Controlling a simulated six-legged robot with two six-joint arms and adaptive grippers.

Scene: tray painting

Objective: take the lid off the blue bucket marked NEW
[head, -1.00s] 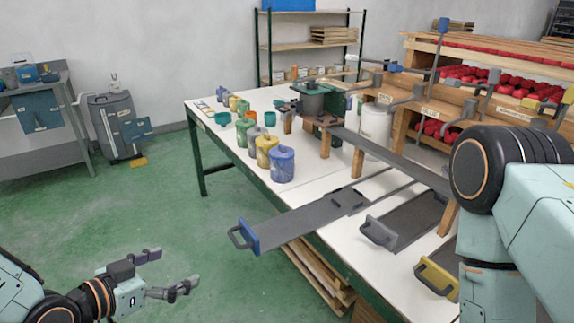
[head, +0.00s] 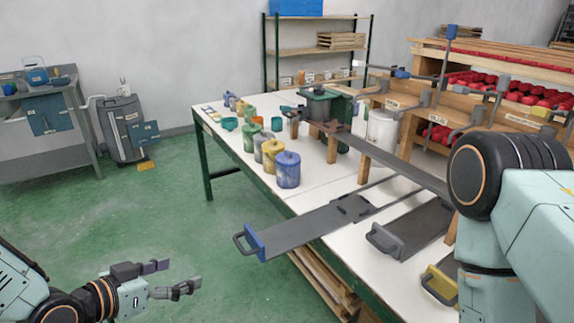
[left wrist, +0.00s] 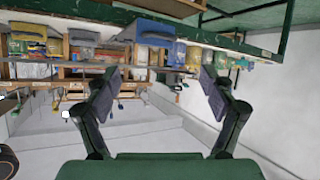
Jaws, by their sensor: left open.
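A blue bucket (head: 288,172) stands upright on the white table, nearest in a row of lidded buckets. Its blue lid (head: 287,158) is on top. I cannot read a NEW mark on it at this size. My left gripper (head: 178,278) is open and empty, low at the lower left over the green floor, well apart from the table and the bucket. Its two spread fingers also show in the left wrist view (left wrist: 160,92), with nothing between them. My right arm fills the right side of the head view; its gripper is not seen.
A yellow bucket (head: 273,156) stands beside the blue one, with grey and green ones behind. A grey tray with a blue end (head: 300,228) juts past the front edge of the white table (head: 325,172).

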